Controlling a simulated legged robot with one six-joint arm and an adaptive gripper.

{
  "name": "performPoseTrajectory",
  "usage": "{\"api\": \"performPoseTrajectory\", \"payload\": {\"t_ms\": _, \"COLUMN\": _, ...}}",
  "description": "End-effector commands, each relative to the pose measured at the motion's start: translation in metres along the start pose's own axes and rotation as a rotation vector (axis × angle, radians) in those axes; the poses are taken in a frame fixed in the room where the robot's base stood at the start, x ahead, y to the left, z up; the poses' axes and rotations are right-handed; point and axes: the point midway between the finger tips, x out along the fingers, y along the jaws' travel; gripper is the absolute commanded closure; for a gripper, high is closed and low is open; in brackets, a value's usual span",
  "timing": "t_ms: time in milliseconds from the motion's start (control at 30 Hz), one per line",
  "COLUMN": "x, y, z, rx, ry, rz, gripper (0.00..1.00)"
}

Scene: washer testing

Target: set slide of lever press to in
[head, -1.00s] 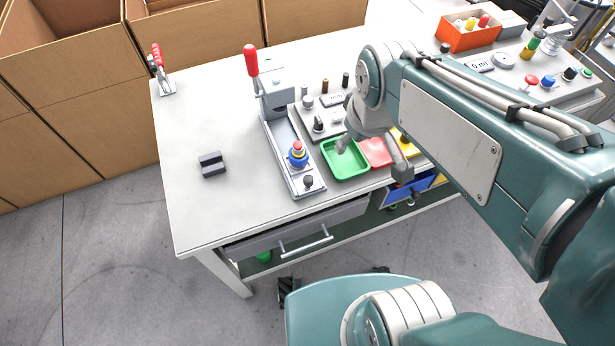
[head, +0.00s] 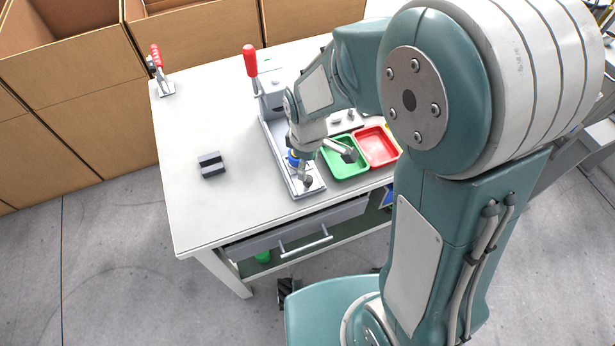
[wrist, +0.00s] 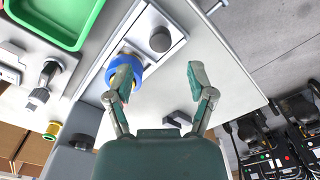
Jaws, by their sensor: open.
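The lever press (head: 271,101) stands on the white table with its red handle (head: 250,60) upright. Its grey slide track runs toward the table's front edge. The blue holder (head: 292,161) sits near the track's front end, out from under the press head. In the wrist view the blue holder (wrist: 140,74) is partly hidden behind one finger, and a dark round knob (wrist: 160,39) stands beyond it at the track's end. My gripper (head: 328,167) is over the track's front end, open and empty. In the wrist view my gripper (wrist: 158,72) has its fingers spread, short of the knob.
A green tray (head: 345,171) and a red tray (head: 377,147) lie right of the press. A dark grey block (head: 211,165) lies on clear table to the left. A red-handled clamp (head: 157,70) stands at the back left. Cardboard boxes (head: 60,100) line the back.

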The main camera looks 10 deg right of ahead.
Motion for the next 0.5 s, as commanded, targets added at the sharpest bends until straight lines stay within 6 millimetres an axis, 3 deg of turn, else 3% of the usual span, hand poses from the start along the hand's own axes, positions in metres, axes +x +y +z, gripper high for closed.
{"api": "performPoseTrajectory", "payload": {"t_ms": 200, "x": 0.041, "y": -0.001, "z": 0.001, "rx": 0.000, "ry": -0.004, "rz": -0.004, "gripper": 0.30}}
{"api": "performPoseTrajectory", "payload": {"t_ms": 500, "x": 0.064, "y": 0.000, "z": 0.000, "rx": 0.001, "ry": -0.001, "rz": 0.000, "gripper": 0.30}}
